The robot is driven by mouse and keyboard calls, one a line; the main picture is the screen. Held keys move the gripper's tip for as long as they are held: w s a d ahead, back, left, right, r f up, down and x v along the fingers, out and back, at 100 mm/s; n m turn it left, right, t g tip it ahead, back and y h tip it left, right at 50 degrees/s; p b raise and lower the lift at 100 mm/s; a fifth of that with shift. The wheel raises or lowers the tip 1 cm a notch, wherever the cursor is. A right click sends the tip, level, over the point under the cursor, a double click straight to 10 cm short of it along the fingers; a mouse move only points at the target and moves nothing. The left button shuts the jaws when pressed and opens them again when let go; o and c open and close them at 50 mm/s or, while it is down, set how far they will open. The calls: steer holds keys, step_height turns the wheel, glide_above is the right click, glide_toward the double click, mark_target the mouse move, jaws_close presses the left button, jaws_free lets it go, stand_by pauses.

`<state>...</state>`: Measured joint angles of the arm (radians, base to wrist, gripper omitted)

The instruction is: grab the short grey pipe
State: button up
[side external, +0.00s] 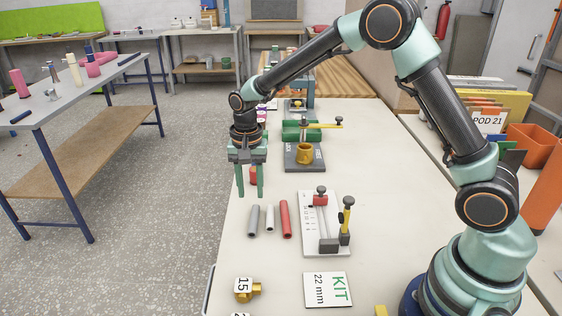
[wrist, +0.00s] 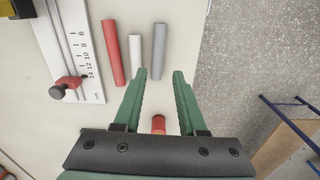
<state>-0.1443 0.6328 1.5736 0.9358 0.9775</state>
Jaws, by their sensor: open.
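A grey pipe (side external: 254,221) lies on the bench at the left of a row of three. A shorter, paler, whitish pipe (side external: 270,218) lies beside it, and a longer red pipe (side external: 286,219) is at the right. In the wrist view the grey pipe (wrist: 159,52) is the rightmost, with the pale pipe (wrist: 135,56) and red pipe (wrist: 112,53) to its left. My gripper (side external: 250,196) is open, fingers pointing down, above the bench and beyond the pipes' far ends. In the wrist view the grey pipe's near end shows between my fingertips (wrist: 160,74). Nothing is held.
A small red piece (wrist: 158,124) stands on the bench below my gripper. A white measuring board (side external: 311,240) with a red clamp is right of the pipes. A brass cup (side external: 304,153) on a dark block stands behind. The bench's left edge is close to the grey pipe.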

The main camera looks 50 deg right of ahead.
mark_target(254, 218)
steer(key=f, duration=0.8)
steer(key=shift+s+f, duration=0.1)
steer(key=shift+s, duration=0.2)
jaws_close()
